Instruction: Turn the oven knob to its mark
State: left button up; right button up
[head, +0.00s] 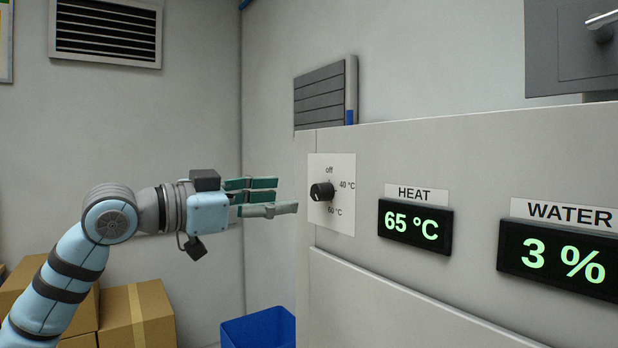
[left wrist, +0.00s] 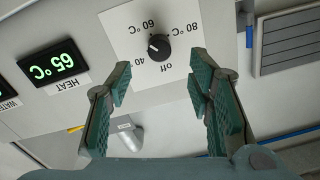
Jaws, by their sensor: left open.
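The oven knob (head: 322,191) is a small black round knob on a white dial plate (head: 345,215) at the left end of the grey panel. In the left wrist view the knob (left wrist: 158,47) sits in the upper middle, with labels off, 40, 60 and 80 °C around it. A pale line on the knob seems to point between 40 and 60. My left gripper (head: 285,197) is open, with its green-padded fingers pointing at the knob, apart from it. In the left wrist view its fingertips (left wrist: 158,82) stand either side below the knob. My right gripper is not seen.
A HEAT display (head: 415,225) reads 65 °C and a WATER display (head: 555,260) reads 3 %. A blue bin (head: 258,328) and cardboard boxes (head: 138,315) stand below. Vents are on the walls. The space around my left gripper is free.

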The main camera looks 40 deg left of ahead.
aim_at(315, 192)
pick_arm(q)
jog(key=p+x, duration=0.1)
jog(key=x, duration=0.1)
jog(key=p+x, duration=0.1)
jog(key=x, duration=0.1)
jog(key=p+x, duration=0.1)
jog(key=x, duration=0.2)
jog(key=shift+d+r, duration=0.15)
jog(key=shift+r, duration=0.1)
jog(key=shift+w+f, duration=0.1)
jog(key=shift+w, duration=0.1)
jog(key=shift+s, duration=0.15)
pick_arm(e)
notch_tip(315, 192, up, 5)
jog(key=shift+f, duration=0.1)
pick_arm(q)
jog(key=shift+c, duration=0.9)
grip_shut()
